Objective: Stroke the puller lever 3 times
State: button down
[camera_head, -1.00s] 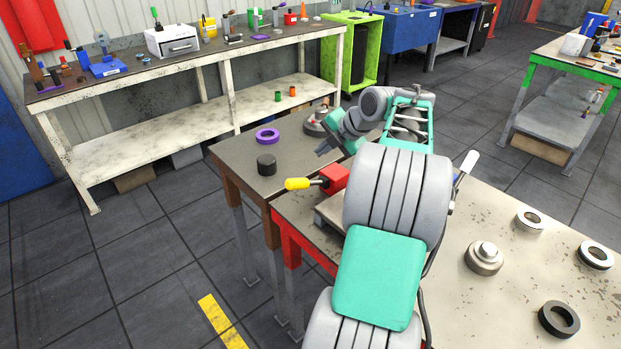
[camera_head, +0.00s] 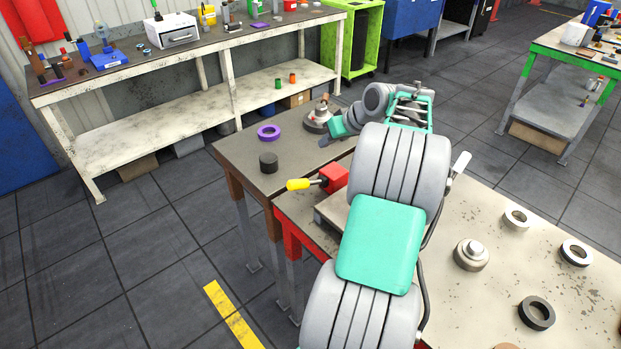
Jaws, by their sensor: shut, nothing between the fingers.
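A red block with a yellow-tipped handle (camera_head: 300,184) sits at the left edge of the near table, its handle pointing left. A lever with a white grip (camera_head: 460,163) rises at the right of my arm, its base hidden behind the arm. I cannot tell for sure which of the two is the puller lever. My gripper (camera_head: 326,142) is above the dark side table, beyond the red block and apart from both handles. It is small here and partly hidden by my wrist; it is shut and empty.
The dark side table (camera_head: 238,152) holds a purple ring (camera_head: 268,132), a black cylinder (camera_head: 268,162) and a grey round part (camera_head: 318,117) close to my gripper. The near table (camera_head: 480,215) bears several rings and a stepped metal part (camera_head: 471,254). Open floor lies left.

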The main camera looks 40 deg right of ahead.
aim_at(309, 182)
jog(key=m, duration=1.3)
jog(key=shift+w+d+r, duration=0.1)
jog(key=a+f+b, duration=0.4)
jog(key=f+b, duration=0.4)
jog(key=b, duration=0.2)
dwell(1.4)
jog(key=shift+a+f, duration=0.15)
jog(key=shift+f, duration=0.15)
jog(key=shift+a+f+b, duration=0.3)
jog(key=shift+f+b, duration=0.1)
jog(key=shift+f, duration=0.2)
jog(key=shift+a+f+b, duration=0.25)
jog(key=shift+f+b, duration=0.1)
jog(key=shift+f, duration=0.25)
jog(key=shift+a+f+b, duration=0.3)
jog(key=shift+f+b, duration=0.1)
jog(key=shift+f, duration=0.2)
dwell(2.1)
